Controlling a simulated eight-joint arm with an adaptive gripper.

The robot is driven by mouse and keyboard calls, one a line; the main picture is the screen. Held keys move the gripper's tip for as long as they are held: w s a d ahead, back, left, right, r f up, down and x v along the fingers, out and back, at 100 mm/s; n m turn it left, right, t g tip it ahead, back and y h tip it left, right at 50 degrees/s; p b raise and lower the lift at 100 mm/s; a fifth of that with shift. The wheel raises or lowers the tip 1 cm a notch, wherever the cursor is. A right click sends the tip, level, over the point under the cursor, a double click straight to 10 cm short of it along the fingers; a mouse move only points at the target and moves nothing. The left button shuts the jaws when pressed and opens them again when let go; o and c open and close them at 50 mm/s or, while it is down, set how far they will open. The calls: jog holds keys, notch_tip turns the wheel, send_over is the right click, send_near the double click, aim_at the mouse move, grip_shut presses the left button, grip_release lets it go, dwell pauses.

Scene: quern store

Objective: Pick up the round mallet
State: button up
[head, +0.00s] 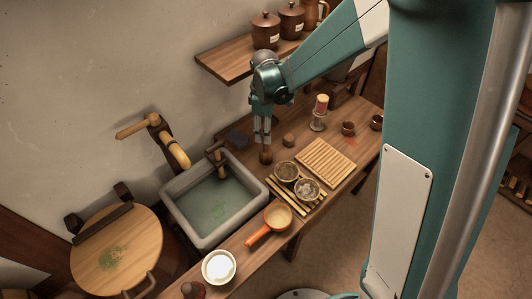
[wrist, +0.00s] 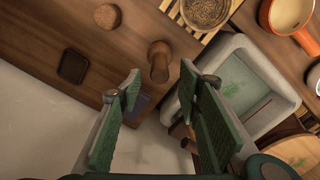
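I cannot tell whether the fingertips reach down beside the mallet.
A stone sink (head: 177,208) with water lies left of the mallet. An orange-handled pan (head: 277,217) lies nearer. A shelf (head: 225,67) hangs above.

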aim_at(266, 149)
jog(key=shift+f, duration=1.2)
jog(key=shift+f, duration=0.1)
jog(key=shift+d+f+b, duration=0.15)
jog(key=shift+f+b, duration=0.35)
jog(key=shift+f, duration=2.05)
grip_shut()
